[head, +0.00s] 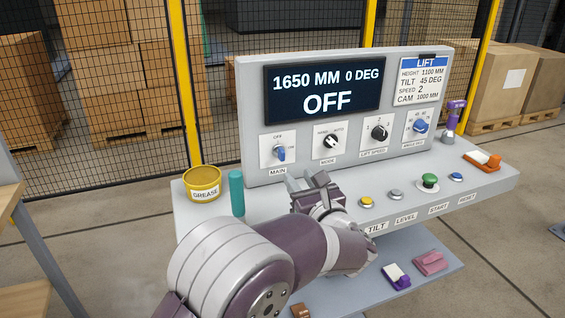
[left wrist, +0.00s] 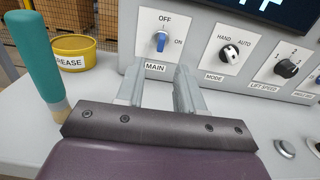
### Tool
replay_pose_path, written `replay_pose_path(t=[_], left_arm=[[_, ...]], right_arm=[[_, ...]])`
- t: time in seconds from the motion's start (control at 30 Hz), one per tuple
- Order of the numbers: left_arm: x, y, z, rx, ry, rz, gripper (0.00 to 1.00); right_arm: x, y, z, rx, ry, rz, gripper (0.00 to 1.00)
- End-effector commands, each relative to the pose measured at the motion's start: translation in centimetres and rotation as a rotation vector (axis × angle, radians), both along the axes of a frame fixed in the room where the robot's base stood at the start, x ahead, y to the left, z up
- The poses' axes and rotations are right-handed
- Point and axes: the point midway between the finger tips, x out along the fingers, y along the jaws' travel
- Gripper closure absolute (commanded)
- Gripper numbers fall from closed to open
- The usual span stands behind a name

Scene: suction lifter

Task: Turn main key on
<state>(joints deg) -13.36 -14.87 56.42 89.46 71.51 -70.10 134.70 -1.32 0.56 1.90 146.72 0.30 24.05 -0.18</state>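The main key is a blue knob (head: 280,153) on a white plate labelled MAIN, at the left of the grey console panel (head: 250,110). In the left wrist view the blue knob (left wrist: 161,41) points up at OFF, with ON to its right. The display (head: 325,88) reads OFF. My left gripper (head: 312,182) is below and slightly right of the knob in the head view. In the left wrist view its two fingers (left wrist: 158,85) are spread apart with nothing between them, short of the knob. My right gripper is not in view.
A yellow grease tin (head: 202,184) and a teal-handled tool (head: 237,193) stand on the console's left. MODE (head: 330,142), LIFT SPEED (head: 379,132) and angle (head: 420,126) knobs sit to the right. Several buttons line the ledge, including a green one (head: 429,181).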

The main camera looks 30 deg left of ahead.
Motion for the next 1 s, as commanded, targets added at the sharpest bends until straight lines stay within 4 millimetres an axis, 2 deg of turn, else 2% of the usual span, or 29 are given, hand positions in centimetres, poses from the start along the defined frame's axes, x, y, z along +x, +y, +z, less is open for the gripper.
replay_pose_path(t=[0.1, 0.3, 0.5, 0.73, 0.77, 0.8, 0.87, 1.0], left_arm=[[2.0, 2.6, 0.2, 0.001, 0.003, 0.004, 0.63], [5.0, 6.0, 0.2, 0.002, 0.006, 0.0, 0.63], [6.4, 7.5, 0.1, 0.003, 0.005, -0.003, 0.63], [6.5, 7.6, 0.0, 0.003, 0.005, -0.004, 0.63], [6.5, 7.6, 0.1, 0.003, 0.005, -0.004, 0.66], [6.5, 7.6, 0.1, 0.003, 0.005, -0.004, 0.79], [6.5, 7.6, 0.1, 0.003, 0.005, -0.004, 0.99], [6.5, 7.6, 0.1, 0.004, 0.006, -0.004, 1.0]], right_arm=[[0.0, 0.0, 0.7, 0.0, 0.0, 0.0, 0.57], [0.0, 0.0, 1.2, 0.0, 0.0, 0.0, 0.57], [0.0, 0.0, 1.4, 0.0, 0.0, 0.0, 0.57], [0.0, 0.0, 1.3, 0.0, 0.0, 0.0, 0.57], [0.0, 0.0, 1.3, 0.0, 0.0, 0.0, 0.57], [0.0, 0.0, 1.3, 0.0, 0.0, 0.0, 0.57], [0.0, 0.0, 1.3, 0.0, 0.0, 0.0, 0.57], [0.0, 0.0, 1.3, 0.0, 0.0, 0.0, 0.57]])
